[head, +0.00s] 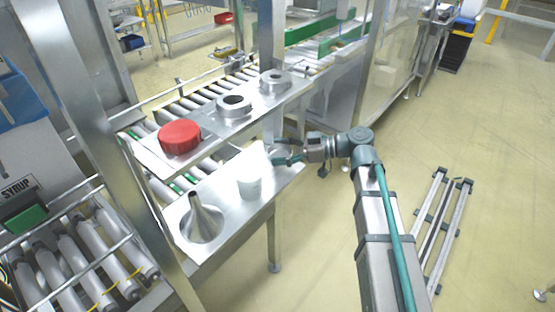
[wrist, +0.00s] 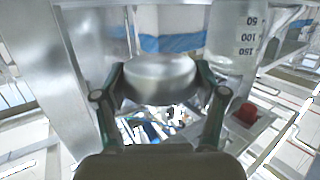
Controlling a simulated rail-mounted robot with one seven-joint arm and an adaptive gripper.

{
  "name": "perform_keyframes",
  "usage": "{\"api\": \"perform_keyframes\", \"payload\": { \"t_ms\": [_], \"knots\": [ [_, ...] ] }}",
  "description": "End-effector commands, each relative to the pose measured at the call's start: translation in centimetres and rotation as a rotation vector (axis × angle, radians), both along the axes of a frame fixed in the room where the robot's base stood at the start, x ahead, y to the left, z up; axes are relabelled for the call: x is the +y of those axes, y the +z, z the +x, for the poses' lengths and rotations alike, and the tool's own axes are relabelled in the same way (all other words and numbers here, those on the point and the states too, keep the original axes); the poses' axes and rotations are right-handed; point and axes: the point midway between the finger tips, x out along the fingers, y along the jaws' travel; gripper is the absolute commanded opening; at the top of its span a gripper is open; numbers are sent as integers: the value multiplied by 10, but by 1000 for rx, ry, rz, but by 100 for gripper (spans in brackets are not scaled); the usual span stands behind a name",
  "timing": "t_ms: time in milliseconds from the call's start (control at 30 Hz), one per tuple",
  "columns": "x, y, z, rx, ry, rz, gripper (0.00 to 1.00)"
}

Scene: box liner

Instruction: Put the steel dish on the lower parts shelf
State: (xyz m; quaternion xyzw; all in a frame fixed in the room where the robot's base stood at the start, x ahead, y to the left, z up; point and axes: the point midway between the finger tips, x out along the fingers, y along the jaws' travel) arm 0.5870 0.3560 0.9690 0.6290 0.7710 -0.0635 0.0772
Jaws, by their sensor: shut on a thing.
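In the wrist view the steel dish (wrist: 160,78), round and shiny, sits between the two fingers of my gripper (wrist: 160,95), which is shut on it. In the head view my gripper (head: 280,156) is at the right end of the lower parts shelf (head: 262,195), near its edge and below the upper shelf. I cannot clearly make out the dish there against the bright metal. The lower shelf holds a steel funnel (head: 201,218) at its left end and a white beaker (head: 249,184) near its middle. The beaker, with graduation marks, also shows in the wrist view (wrist: 236,45).
The upper shelf (head: 215,122) carries a red cap (head: 179,137) and two steel ring-shaped parts (head: 234,105) (head: 275,82). A steel post (head: 150,170) stands left of the shelves. Bare lower shelf shows around the beaker.

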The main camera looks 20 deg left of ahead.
Motion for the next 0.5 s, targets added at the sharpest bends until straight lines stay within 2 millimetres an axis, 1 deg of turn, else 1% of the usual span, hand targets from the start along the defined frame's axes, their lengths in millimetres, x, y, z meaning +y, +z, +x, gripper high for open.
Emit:
{"api": "perform_keyframes", "payload": {
  "t_ms": [267,300,500],
  "knots": [
    [9,-13,9,1,0,0,37],
    [11,-17,11,1,0,0,37],
    [10,-39,9,3,-1,-1,37]
  ]
}}
